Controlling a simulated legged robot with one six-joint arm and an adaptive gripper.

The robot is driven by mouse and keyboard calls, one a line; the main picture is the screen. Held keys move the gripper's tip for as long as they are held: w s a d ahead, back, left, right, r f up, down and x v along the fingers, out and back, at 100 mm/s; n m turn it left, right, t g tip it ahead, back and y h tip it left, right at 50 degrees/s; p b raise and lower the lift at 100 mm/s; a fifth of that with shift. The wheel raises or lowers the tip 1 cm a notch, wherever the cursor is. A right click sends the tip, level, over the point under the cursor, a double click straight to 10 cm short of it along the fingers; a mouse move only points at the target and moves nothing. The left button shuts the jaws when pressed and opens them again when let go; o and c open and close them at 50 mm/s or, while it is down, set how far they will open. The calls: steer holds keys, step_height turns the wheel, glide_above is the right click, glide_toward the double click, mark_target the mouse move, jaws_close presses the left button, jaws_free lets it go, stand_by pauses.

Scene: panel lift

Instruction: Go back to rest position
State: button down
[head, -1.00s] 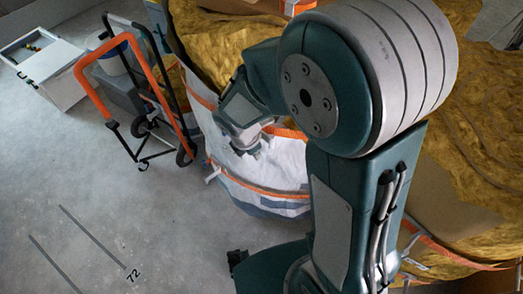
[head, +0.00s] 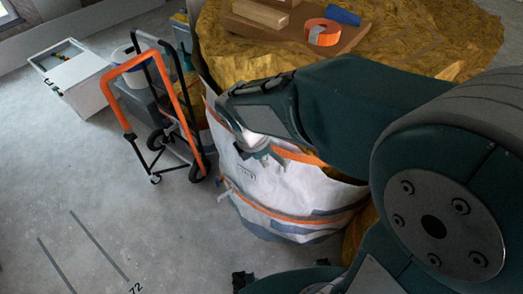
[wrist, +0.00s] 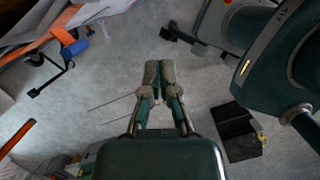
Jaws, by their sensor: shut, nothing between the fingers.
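My gripper (wrist: 160,70) shows in the middle of the wrist view, its two fingers side by side with the tips together. It is shut and empty, above the grey floor. In the head view my gripper (head: 264,152) hangs small below the end of my forearm, in front of the white bag (head: 290,190); its fingers are hard to make out there. My folded arm fills the right side of the head view and hides part of the bag.
Yellow insulation (head: 235,55) fills the bag. A brown board (head: 350,42) on it carries wood blocks (head: 260,13) and an orange tape roll (head: 322,32). An orange-handled cart (head: 118,95) and a white box (head: 85,90) stand left. The floor (head: 100,200) at lower left is clear.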

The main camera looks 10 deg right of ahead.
steer(key=shift+d, duration=0.2)
steer(key=s+d+r+m+t+y, duration=0.1)
steer(key=s+d+r+m, duration=0.3)
steer(key=m, duration=0.7)
steer(key=s+d+r+m+t+y, duration=0.1)
steer(key=s+d+r+m+t, duration=0.2)
steer(key=s+r+m, duration=0.4)
steer(key=d+m, duration=0.1)
steer(key=m, duration=0.3)
steer(key=shift+d+r+t+y, duration=0.2)
steer(key=shift+d+t+y, duration=0.1)
steer(key=shift+d, duration=0.05)
